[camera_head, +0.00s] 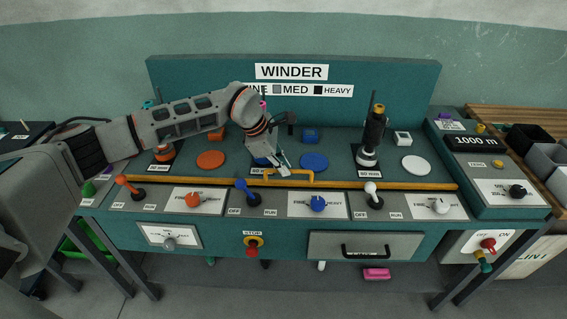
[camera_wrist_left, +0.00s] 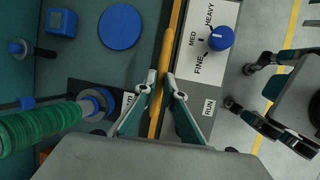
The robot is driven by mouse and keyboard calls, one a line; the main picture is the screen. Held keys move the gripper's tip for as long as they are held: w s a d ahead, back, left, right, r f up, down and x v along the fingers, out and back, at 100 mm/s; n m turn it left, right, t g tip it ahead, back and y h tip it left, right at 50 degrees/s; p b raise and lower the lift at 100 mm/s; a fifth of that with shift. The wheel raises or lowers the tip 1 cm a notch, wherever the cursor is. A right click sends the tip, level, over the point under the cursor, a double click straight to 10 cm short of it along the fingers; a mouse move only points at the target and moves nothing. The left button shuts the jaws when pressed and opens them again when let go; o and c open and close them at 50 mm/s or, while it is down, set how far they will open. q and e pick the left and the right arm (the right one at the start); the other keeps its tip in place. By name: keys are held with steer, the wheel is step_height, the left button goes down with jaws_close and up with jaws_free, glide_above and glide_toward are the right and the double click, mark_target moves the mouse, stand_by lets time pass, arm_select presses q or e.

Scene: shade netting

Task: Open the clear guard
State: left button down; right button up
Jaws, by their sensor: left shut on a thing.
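The clear guard's sheet is too transparent to make out. Its orange-yellow front rail (camera_head: 390,184) runs along the front of the winder bed, with a raised handle (camera_head: 300,173) near the middle. My left gripper (camera_head: 283,172) reaches down over the handle's left part. In the left wrist view my left gripper (camera_wrist_left: 162,80) is shut on the handle (camera_wrist_left: 168,50), one finger on each side of the bar. My right gripper (camera_wrist_left: 244,82) shows only at the right of the left wrist view, fingers apart and empty; it is out of the head view.
Behind the rail stand a green spool (camera_wrist_left: 45,128) on a blue base, a blue disc (camera_head: 314,161) and a dark spindle (camera_head: 373,130). In front are orange, blue (camera_head: 243,188) and white (camera_head: 372,192) levers with dials. My left arm hides the bed's left middle.

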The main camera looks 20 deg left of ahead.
arm_select(q)
steer(key=c, duration=2.1)
jaws_free()
steer(key=shift+c, duration=0.2)
steer(key=shift+r, duration=0.1)
steer(key=v, duration=1.2)
steer(key=shift+s, duration=0.1)
